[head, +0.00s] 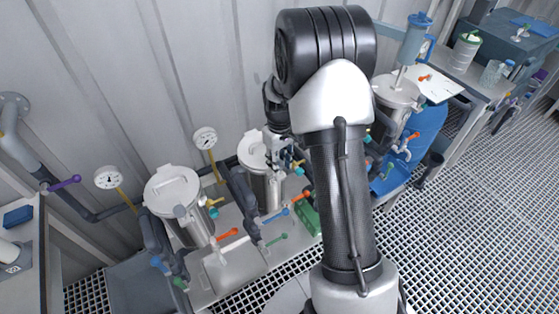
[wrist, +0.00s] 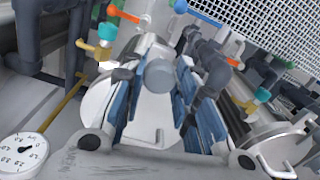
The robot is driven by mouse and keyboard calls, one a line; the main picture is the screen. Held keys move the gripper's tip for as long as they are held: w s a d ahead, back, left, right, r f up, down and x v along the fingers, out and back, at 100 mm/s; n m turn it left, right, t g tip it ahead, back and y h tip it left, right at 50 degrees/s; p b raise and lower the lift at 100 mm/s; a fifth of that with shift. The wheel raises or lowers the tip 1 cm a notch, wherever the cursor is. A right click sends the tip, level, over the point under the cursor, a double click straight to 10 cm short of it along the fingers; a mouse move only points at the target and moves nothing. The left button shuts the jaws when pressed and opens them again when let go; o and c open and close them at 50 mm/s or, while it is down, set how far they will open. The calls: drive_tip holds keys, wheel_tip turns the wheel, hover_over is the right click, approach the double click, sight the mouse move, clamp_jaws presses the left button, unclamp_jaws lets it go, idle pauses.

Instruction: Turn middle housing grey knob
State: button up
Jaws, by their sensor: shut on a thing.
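The middle housing (head: 255,152) is an upright steel vessel with a flat lid, between two similar vessels in the head view. My gripper (head: 287,158) is at its upper front side and hides part of it. In the wrist view the housing's steel body (wrist: 150,52) lies behind the blue fingers of my gripper (wrist: 162,74). The round grey knob (wrist: 158,78) sits between the two fingers, which are shut on it. The knob is hidden or too small to make out in the head view.
The left housing (head: 172,187) and right housing (head: 396,92) flank the middle one. Pressure gauges (head: 205,138) stand behind. Grated floor (head: 470,215) is open at right.

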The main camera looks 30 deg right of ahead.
drive_tip(key=shift+n, duration=0.3)
idle(0.4)
drive_tip(key=o, duration=1.1)
drive_tip(key=shift+c, duration=0.2)
wheel_tip(320, 180, up, 12)
